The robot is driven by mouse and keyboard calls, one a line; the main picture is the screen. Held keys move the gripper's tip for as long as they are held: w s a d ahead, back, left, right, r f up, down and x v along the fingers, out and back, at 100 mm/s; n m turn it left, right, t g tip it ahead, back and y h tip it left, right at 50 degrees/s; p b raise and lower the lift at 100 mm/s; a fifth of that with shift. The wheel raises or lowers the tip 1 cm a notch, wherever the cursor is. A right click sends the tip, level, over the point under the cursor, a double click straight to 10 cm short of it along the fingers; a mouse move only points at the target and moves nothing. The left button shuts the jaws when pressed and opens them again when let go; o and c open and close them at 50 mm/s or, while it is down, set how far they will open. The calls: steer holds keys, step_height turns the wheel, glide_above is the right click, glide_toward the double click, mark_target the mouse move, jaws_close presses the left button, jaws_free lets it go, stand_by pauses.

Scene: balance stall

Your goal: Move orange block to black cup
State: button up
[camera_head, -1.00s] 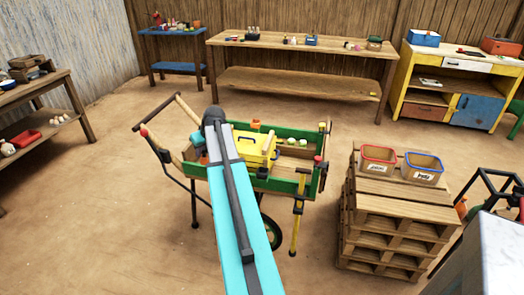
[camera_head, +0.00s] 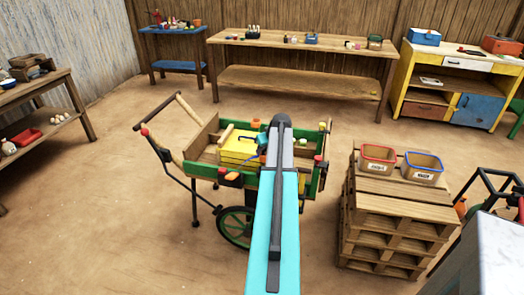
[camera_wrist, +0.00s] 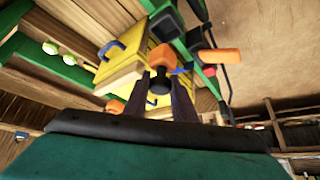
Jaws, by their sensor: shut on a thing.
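My gripper (camera_wrist: 161,72) shows in the wrist view with its dark fingers close together. A small orange block (camera_wrist: 162,55) shows between the fingertips, partly behind a dark round part. In the head view my arm reaches over the green cart and hides the fingertips and what they hold. Another orange piece (camera_wrist: 218,56) lies to the right of the fingertips in the wrist view. I cannot pick out a black cup for certain in either view.
The green cart (camera_head: 322,178) holds a yellow box (camera_head: 236,150). An orange item (camera_head: 255,123) stands behind it. Bins with a red rim (camera_head: 378,147) and a blue rim (camera_head: 422,157) stand on stacked pallets (camera_head: 400,212). A long bench (camera_head: 300,41) is behind.

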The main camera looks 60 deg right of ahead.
mark_target(264, 161)
steer(key=shift+f, duration=0.15)
steer(key=shift+f+b, duration=2.2)
steer(key=shift+f, duration=1.95)
steer(key=shift+w, duration=0.2)
steer(key=o, duration=1.2)
steer(key=shift+c, duration=0.2)
steer(key=shift+r, duration=0.1)
